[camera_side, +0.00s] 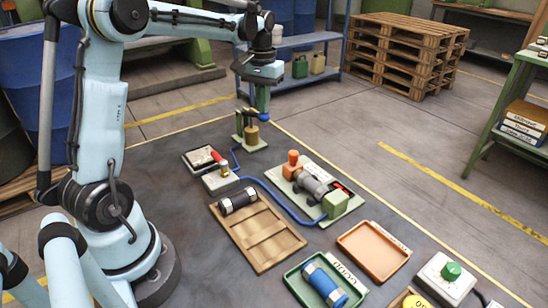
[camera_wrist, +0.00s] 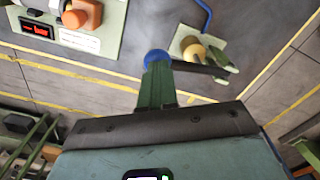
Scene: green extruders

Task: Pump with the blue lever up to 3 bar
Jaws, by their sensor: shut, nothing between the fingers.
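The hand pump stands on a small green plate (camera_side: 250,142) at the far end of the mat, with a brass-coloured body (camera_side: 251,133). Its lever has a blue knob (camera_side: 264,116). In the wrist view the knob (camera_wrist: 156,57) is at my fingertips, and a dark lever bar (camera_wrist: 203,68) runs right past the brass body (camera_wrist: 196,52). My gripper (camera_side: 263,108) points down from above, its green fingers shut and empty, against or just behind the knob; I cannot tell whether they touch. A red-lit display (camera_wrist: 35,28) is too small to read.
A blue hose (camera_side: 262,184) runs from the pump to a green fixture (camera_side: 318,190) with a grey cylinder and orange cap. A wooden tray (camera_side: 270,238), an orange tray (camera_side: 374,250), a green tray (camera_side: 292,282) and a green button box (camera_side: 446,278) lie nearer.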

